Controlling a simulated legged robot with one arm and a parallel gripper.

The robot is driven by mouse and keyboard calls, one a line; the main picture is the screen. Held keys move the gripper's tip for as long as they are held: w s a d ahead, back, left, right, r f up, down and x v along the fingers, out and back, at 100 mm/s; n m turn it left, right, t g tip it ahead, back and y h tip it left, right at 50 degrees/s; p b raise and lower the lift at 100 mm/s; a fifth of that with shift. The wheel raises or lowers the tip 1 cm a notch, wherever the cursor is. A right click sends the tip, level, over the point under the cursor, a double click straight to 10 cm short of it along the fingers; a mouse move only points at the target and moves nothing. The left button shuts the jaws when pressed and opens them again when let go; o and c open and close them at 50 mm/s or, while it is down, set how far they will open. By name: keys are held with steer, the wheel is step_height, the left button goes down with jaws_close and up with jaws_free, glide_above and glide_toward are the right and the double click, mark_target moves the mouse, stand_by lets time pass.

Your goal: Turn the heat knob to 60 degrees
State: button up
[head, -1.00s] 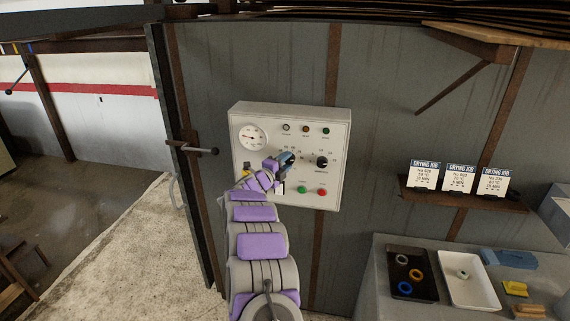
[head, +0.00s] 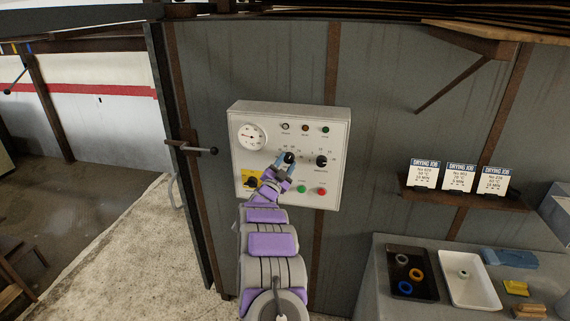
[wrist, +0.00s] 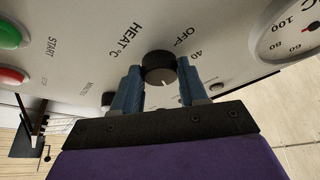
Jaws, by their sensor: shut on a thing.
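The control panel (head: 240,145) is a white box on the grey wall. The black heat knob (head: 289,157) is left of its middle, partly covered by my gripper (head: 286,163). In the wrist view my gripper (wrist: 159,88) has its blue fingers on either side of the heat knob (wrist: 158,66), shut on it. The knob's white mark (wrist: 167,84) points back toward my gripper. The labels HEAT °C, OFF and 40 show around the knob. Other scale marks are hidden, so I cannot tell the exact setting.
A second black knob (head: 321,161), a green button (head: 301,188), a red button (head: 321,191) and a yellow-backed switch (head: 251,181) are close by. A dial gauge (head: 251,136) sits upper left. Drying job cards (head: 424,174) stand on a shelf at right, above a bench with trays.

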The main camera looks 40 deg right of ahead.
steer(key=shift+s+d+f+n+t, duration=0.15)
steer(key=shift+n+t, duration=0.25)
steer(key=shift+n, duration=0.35)
steer(key=shift+w+a+f+n+t, duration=0.1)
steer(key=shift+n+t, duration=0.3)
steer(key=shift+n, duration=0.35)
steer(key=shift+y, duration=0.3)
steer(key=o, duration=1.1)
steer(key=shift+d+r, duration=0.1)
steer(key=shift+d, duration=0.05)
steer(key=shift+c, duration=0.2)
steer(key=b+v, duration=0.1)
steer(key=v, duration=1.6)
steer(key=shift+f, duration=0.35)
